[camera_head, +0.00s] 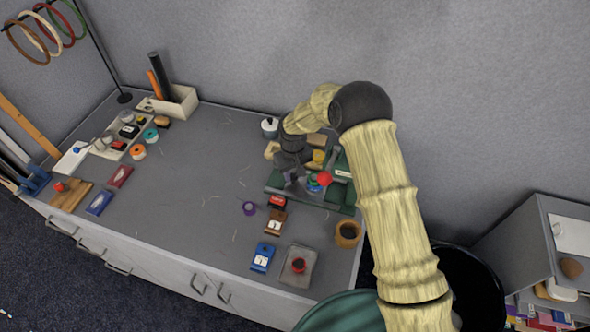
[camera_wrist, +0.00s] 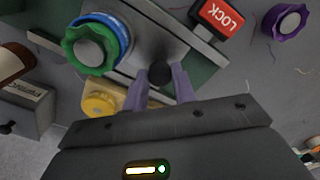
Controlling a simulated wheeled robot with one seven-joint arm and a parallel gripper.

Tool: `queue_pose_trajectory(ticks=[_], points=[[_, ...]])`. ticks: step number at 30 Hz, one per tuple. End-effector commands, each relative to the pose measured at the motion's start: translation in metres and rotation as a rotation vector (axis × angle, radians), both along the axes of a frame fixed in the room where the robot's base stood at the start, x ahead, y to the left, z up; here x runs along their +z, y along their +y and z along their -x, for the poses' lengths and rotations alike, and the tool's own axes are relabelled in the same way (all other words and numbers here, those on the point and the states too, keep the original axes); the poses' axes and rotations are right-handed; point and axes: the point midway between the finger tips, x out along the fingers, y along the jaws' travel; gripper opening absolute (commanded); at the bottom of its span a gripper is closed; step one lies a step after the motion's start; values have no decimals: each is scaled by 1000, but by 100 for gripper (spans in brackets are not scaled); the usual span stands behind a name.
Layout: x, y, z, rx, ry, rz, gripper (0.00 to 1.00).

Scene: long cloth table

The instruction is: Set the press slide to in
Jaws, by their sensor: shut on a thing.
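The press stands on the right part of the table, with a green base (camera_head: 340,207) in the head view. In the wrist view its grey metal slide plate (camera_wrist: 168,40) carries a small black knob (camera_wrist: 160,72). My gripper (camera_wrist: 161,80) is shut on this knob, one pale finger on each side. In the head view my gripper (camera_head: 293,182) reaches down at the press's left side, and my wrist hides the knob. A green wheel (camera_wrist: 95,45) with a blue ring sits beside the slide plate. How far the slide is in cannot be told.
A red LOCK block (camera_wrist: 220,17) lies close to the slide plate, and a purple ring (camera_wrist: 287,22) is farther off. A yellow round part (camera_wrist: 103,103) is near my fingers. A brown cup (camera_head: 348,234) stands in front of the press. The table's middle (camera_head: 195,190) is mostly clear.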

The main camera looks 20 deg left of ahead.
Motion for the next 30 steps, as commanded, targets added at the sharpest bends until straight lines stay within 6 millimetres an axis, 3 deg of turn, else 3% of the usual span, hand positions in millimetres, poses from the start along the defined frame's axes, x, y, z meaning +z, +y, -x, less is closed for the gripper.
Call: queue_pose_trajectory(ticks=[13, 14, 17, 30], points=[[1, 0, 5, 18, -2, -2, 0], [1, 0, 5, 18, -2, -2, 30], [1, 0, 5, 17, -2, -2, 49], [9, -1, 4, 15, -2, -2, 49]])
